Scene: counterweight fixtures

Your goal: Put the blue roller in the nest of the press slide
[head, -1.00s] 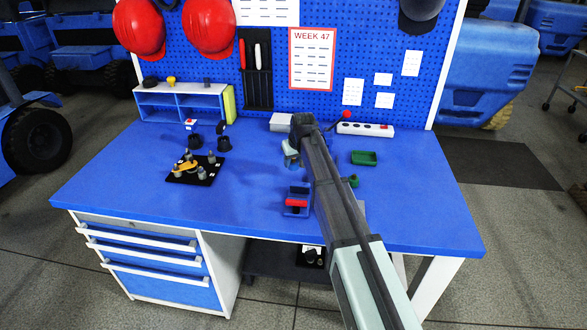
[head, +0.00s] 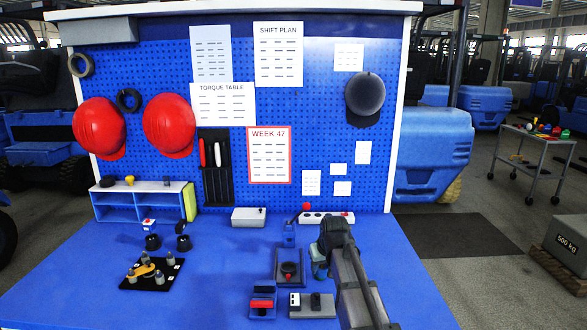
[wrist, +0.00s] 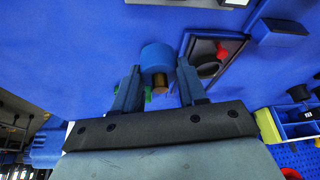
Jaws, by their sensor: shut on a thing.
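The blue roller (wrist: 157,58) is between the fingertips of my gripper (wrist: 159,72) in the wrist view, with a brownish end toward the palm. In the head view my gripper (head: 320,265) is to the right of the press, and I cannot make out the roller there. What looks like the press (head: 289,236) has a blue upright, a red-knobbed lever and a dark base plate (head: 277,262). A dark round seat with a red part (head: 290,270) is on that plate. In the wrist view the plate (wrist: 203,48) lies right of the held roller, apart from it.
In front are a blue stand with a red roller (head: 262,303) and a grey block fixture (head: 312,304). A grey box (head: 249,217) and a power strip (head: 327,218) are behind. The left front of the bench is clear.

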